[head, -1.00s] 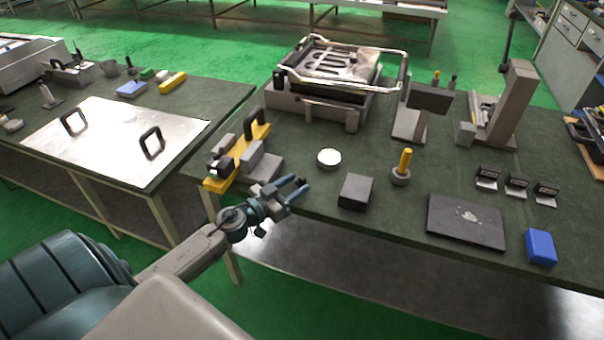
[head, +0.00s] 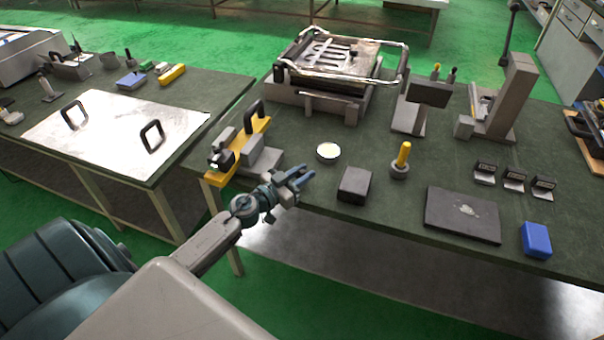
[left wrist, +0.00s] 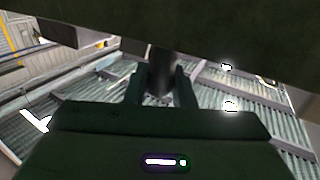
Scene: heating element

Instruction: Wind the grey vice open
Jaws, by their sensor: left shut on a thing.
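The grey vice (head: 264,160) stands at the table's front left corner, with grey blocks beside a yellow piece (head: 254,135) that has a black handle. My left gripper (head: 302,178) is just right of and in front of the vice, at the table's front edge. In the left wrist view my left gripper (left wrist: 162,88) is shut on a dark round handle (left wrist: 162,72), seemingly the vice's crank handle. How the handle joins the vice is hidden. My right gripper is not in view.
A round white-topped disc (head: 328,152), a dark block (head: 354,185) and a yellow-handled tool (head: 401,160) stand to the right on the green table. A metal-framed device (head: 335,75) is behind. A gap separates the left table, which bears a metal plate (head: 110,135).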

